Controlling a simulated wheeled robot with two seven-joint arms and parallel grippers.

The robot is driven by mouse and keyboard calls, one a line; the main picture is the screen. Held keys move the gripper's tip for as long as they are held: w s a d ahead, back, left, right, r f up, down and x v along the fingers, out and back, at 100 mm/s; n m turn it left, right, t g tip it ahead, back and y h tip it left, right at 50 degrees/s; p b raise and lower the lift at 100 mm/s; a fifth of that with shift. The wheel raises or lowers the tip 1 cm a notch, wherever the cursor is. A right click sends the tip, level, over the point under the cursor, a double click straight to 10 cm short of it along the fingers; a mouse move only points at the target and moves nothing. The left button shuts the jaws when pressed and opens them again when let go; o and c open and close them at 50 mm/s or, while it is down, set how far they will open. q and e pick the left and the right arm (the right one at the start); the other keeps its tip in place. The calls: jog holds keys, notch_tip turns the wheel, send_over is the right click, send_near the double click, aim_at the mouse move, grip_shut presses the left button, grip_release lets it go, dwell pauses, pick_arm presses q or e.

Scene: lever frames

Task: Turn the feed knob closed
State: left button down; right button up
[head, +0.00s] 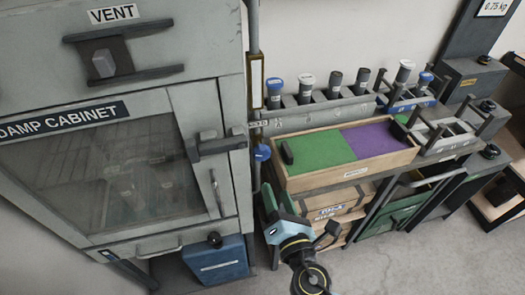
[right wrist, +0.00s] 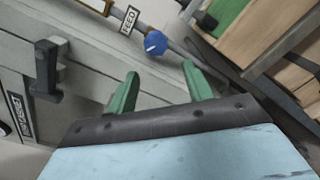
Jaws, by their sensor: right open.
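The feed knob (head: 262,152) is a small blue knob on the vertical pipe at the right side of the damp cabinet. It also shows in the right wrist view (right wrist: 155,43), beside a white FEED label (right wrist: 131,20). My right gripper (head: 278,196) is below the knob in the head view. In the right wrist view its two green fingers (right wrist: 160,72) are spread apart with nothing between them. The knob appears beyond the fingertips, roughly between them, and is not touched. My left gripper is not in view.
The damp cabinet (head: 205,100) with its door handle (head: 215,146) stands left of the pipe. A wooden tray (head: 345,178) with green and purple sections is close on the right. Several capped tubes stand in a rack (head: 320,112) behind it. A blue box (head: 218,262) is below the cabinet.

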aim_at(263, 156)
jog(key=x, duration=0.9)
jog(key=r+x, duration=0.1)
jog(key=x, duration=0.3)
jog(key=shift+w+a, duration=0.1)
jog(key=shift+w, duration=0.1)
jog(key=shift+c, duration=0.4)
jog(key=c, duration=0.6)
